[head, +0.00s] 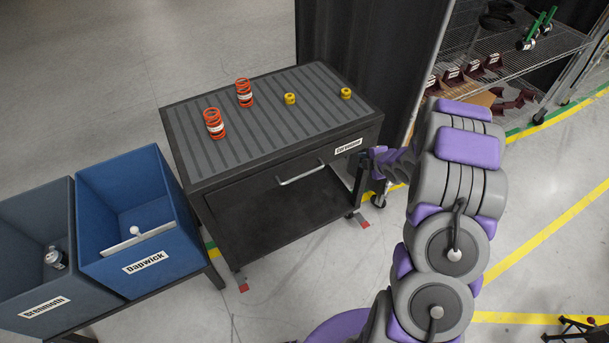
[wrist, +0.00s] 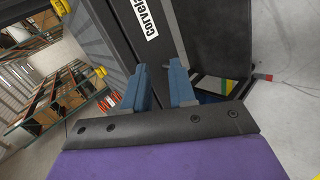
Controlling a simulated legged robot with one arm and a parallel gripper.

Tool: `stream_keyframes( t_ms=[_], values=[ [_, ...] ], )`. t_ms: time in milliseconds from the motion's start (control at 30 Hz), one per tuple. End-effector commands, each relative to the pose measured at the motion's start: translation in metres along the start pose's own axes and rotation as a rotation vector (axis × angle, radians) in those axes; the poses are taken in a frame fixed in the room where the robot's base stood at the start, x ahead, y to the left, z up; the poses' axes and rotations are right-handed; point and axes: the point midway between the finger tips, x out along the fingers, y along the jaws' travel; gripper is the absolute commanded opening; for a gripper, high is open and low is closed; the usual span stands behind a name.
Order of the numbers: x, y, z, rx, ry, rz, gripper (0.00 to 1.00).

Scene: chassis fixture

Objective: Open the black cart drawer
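The black cart (head: 190,160) stands in the middle of the head view with a grey ribbed top. Its drawer front (head: 255,190) sits flush under the top and looks closed. A silver bar handle (head: 301,174) is on the drawer front. My gripper (head: 388,160) is to the right of the handle, beside the cart's right front corner, and apart from the handle. In the wrist view my gripper (wrist: 158,88) shows two blue fingers with an empty gap between them. The cart's dark front and white label (wrist: 134,17) are just beyond them. I see no handle in the wrist view.
Two orange springs (head: 214,123) and two yellow rings (head: 290,98) stand on the cart top. Blue (head: 135,180) and grey (head: 35,250) bins are at left. A wire shelf (head: 500,60) is at back right. The floor before the cart is clear.

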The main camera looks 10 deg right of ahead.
Motion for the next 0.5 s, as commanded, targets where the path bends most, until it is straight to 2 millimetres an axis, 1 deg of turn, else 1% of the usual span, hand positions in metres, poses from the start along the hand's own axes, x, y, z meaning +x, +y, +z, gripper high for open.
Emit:
stream_keyframes(
  t_ms=[33,100,200,333,500],
  values=[
    [0.013,-0.014,-0.003,-0.032,0.052,0.028,0.25],
    [0.026,-0.028,-0.010,-0.086,0.128,0.079,0.25],
    [0.038,-0.049,-0.024,-0.150,0.238,0.163,0.25],
    [0.045,-0.074,-0.043,-0.206,0.359,0.285,0.25],
    [0.042,-0.096,-0.065,-0.242,0.462,0.419,0.25]
  ],
)
